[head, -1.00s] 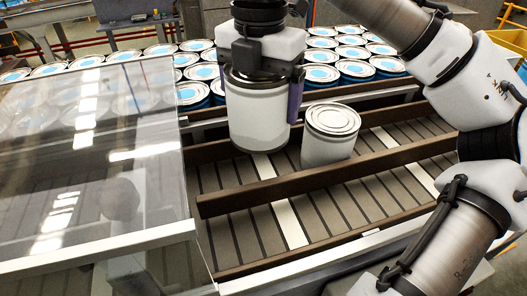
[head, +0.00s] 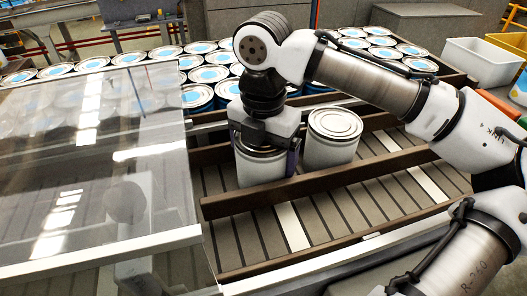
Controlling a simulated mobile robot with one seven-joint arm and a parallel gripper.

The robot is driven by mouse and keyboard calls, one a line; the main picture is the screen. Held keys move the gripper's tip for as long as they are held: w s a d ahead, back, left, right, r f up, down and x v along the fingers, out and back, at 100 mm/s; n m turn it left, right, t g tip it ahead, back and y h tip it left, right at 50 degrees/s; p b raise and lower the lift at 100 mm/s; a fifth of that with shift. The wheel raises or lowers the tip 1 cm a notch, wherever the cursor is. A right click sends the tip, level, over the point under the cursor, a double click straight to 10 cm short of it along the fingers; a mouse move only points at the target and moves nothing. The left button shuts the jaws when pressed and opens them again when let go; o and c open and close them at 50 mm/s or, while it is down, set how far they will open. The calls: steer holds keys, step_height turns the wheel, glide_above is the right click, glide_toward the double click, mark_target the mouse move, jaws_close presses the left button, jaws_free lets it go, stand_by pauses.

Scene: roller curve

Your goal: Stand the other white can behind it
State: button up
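My gripper (head: 265,140) reaches down from above around the top of a white can (head: 259,168). This can is upright in the roller lane (head: 340,208) between the brown rails, and the front rail hides its base. My gripper covers part of its lid, and its fingers are on the can's sides. The other white can (head: 333,139) stands upright in the same lane just to the right, with its grey lid clear. The two cans are close together; a narrow gap shows between them at the gripper's finger.
Several blue-labelled cans (head: 198,96) stand in rows behind the lane. A clear panel (head: 95,165) covers the left part. The brown front rail (head: 330,182) borders the lane. Rollers to the right of the cans are bare. A white bin (head: 481,61) is at the far right.

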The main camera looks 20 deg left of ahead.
steer(key=shift+f, duration=0.1)
steer(key=o, duration=0.9)
step_height(320, 180, up, 12)
steer(key=shift+r+b, duration=0.15)
steer(key=shift+b, duration=0.5)
